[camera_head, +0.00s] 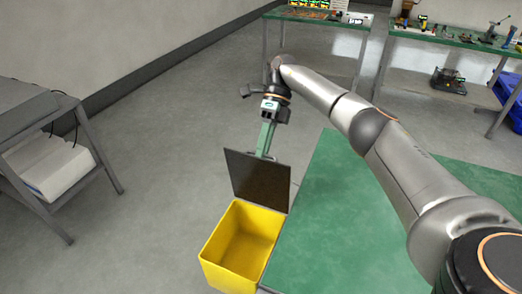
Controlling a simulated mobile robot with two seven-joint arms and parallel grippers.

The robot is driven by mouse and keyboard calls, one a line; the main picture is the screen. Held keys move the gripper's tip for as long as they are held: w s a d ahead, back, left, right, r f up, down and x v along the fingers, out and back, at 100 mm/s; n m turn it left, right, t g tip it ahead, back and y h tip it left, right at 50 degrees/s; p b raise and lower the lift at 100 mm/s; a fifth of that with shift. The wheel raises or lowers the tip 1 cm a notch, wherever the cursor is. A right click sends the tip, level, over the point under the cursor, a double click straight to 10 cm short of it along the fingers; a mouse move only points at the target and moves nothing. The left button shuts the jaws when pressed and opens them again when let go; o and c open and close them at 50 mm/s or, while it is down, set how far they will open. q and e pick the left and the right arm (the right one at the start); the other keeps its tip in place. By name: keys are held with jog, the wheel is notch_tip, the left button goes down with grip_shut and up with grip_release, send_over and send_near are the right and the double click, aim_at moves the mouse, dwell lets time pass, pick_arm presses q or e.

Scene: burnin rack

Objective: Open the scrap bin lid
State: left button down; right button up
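The yellow scrap bin (213,270) stands on the floor at the lower middle, beside the green table. Its dark lid (258,180) is raised steeply at the bin's far edge, and the empty-looking yellow inside shows. My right arm reaches in from the right over the table. My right gripper (264,146) points down just beyond the lid, its lower end close to the lid's upper edge. The fingertips are partly hidden by the lid, and I cannot tell whether they touch it or how far apart they are. My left gripper is not in view.
A green table (330,235) lies right of the bin, under my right arm. A grey rack (92,145) with a white box stands at the left. Workbenches (440,40) with tools stand at the back, and blue bins (508,88) are at the far right. The floor between is clear.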

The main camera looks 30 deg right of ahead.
aim_at(258, 160)
jog(key=o, duration=0.3)
jog(key=shift+f, duration=0.15)
jog(key=shift+r, duration=0.2)
notch_tip(258, 160, up, 4)
jog(key=shift+d+f+p, duration=0.1)
jog(key=shift+f+p, duration=0.15)
jog(key=shift+p, duration=0.6)
jog(key=shift+s+a+r, duration=0.35)
jog(key=shift+s, duration=0.2)
jog(key=s+r, duration=0.1)
jog(key=a+r, duration=0.1)
jog(key=s+r, duration=0.1)
jog(key=shift+s+a+r, duration=0.3)
jog(key=shift+r, duration=0.05)
pick_arm(q)
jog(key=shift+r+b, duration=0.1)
jog(key=shift+b, duration=0.65)
pick_arm(e)
jog(key=s+a+r, duration=0.4)
jog(key=s+a, duration=0.1)
jog(key=s, duration=0.3)
jog(key=shift+s+r, duration=0.15)
jog(key=shift+r, duration=0.25)
